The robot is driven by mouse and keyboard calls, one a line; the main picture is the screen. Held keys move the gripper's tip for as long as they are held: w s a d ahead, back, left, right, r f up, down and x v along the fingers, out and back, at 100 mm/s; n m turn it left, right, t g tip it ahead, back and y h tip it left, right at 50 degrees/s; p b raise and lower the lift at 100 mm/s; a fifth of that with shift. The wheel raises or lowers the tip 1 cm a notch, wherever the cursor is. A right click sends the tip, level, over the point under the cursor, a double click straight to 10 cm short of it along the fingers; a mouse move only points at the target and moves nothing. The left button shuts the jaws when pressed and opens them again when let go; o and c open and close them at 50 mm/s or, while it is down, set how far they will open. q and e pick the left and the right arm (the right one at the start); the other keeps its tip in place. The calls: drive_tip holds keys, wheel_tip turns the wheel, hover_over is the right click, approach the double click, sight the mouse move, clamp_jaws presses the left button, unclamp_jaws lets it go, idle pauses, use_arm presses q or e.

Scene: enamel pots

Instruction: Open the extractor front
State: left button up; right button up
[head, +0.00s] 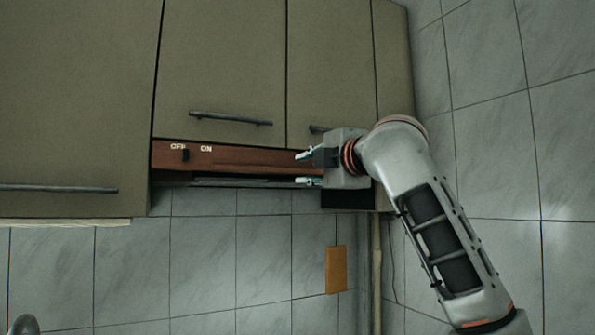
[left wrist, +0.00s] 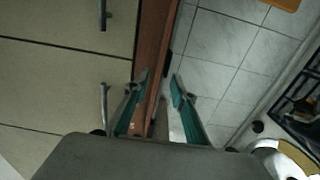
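The extractor front is a reddish-brown panel (head: 235,158) under the olive cupboards, with an OFF/ON label and a small dark slider (head: 186,155) at its left. Below it runs a dark gap with a thin grey strip (head: 250,182). My left gripper (head: 308,168) is at the panel's right part, fingers spread one above the other and pointing left. In the left wrist view, the open fingers (left wrist: 161,78) have the brown panel (left wrist: 152,45) running between them, nearer the left finger. I cannot tell if they touch it. My right gripper is not in view.
Olive cupboard doors (head: 222,70) with dark bar handles (head: 230,118) hang directly above the panel. A tiled wall (head: 210,260) lies below, with an orange-brown plate (head: 336,270) and a vertical pipe (head: 376,270). The space left of the gripper's fingers below the cupboards looks free.

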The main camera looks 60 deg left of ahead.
sight(291, 170)
use_arm(q)
drive_tip(key=a+p, duration=0.1)
drive_tip(key=a, duration=0.4)
drive_tip(key=shift+s, duration=0.15)
drive_tip(key=shift+s+a, duration=0.1)
drive_tip(key=shift+a, duration=0.5)
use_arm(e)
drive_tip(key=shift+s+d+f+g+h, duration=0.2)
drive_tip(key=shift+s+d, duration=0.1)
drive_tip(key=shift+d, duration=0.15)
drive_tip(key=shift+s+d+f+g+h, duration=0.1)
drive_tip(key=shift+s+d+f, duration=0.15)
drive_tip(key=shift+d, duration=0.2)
use_arm(q)
clamp_jaws()
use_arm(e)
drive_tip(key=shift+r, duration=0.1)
